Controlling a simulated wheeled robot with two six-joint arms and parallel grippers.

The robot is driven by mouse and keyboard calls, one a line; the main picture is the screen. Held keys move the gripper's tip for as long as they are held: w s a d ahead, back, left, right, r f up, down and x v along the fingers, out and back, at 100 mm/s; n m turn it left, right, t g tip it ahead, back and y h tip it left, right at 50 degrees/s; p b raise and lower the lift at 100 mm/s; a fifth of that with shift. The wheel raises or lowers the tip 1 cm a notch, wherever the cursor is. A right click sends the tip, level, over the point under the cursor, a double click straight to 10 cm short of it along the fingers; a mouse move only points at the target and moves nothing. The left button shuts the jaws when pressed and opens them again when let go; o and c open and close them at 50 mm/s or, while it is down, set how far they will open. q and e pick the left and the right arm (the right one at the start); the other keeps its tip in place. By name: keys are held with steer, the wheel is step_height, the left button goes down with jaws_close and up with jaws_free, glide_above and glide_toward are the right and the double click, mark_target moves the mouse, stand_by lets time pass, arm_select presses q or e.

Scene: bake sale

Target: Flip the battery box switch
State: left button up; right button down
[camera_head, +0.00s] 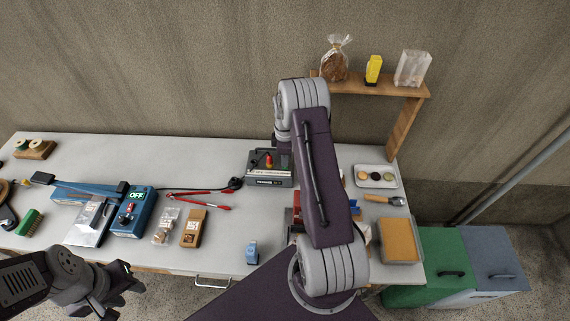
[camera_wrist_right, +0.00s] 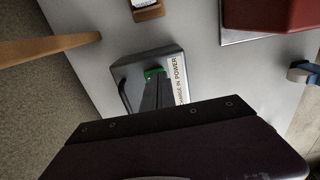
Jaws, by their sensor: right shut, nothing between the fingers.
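The battery box (camera_head: 256,174) is a dark grey case with a white-lettered front, at the back middle of the table. In the right wrist view the battery box (camera_wrist_right: 122,72) has a "POWER" label and a small green part (camera_wrist_right: 153,72). My right gripper (camera_wrist_right: 155,84) is shut and empty, with its fingertips over the box at the green part; I cannot tell whether they touch. In the head view my arm mostly hides it. My left gripper (camera_head: 126,283) is open and empty off the table's front edge.
A blue device (camera_head: 133,218) with an "OFF" display, red pliers (camera_head: 195,205), small packets and a blue clip (camera_head: 251,252) lie on the table. A wooden shelf (camera_head: 375,86) stands at the back right. Bins (camera_head: 440,255) stand right of the table.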

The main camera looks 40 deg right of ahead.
step_height(320, 180, up, 4)
steer(key=p, duration=0.2)
steer(key=shift+s+p, duration=0.1)
steer(key=shift+p, duration=0.25)
step_height(320, 180, up, 2)
steer(key=shift+p, duration=0.75)
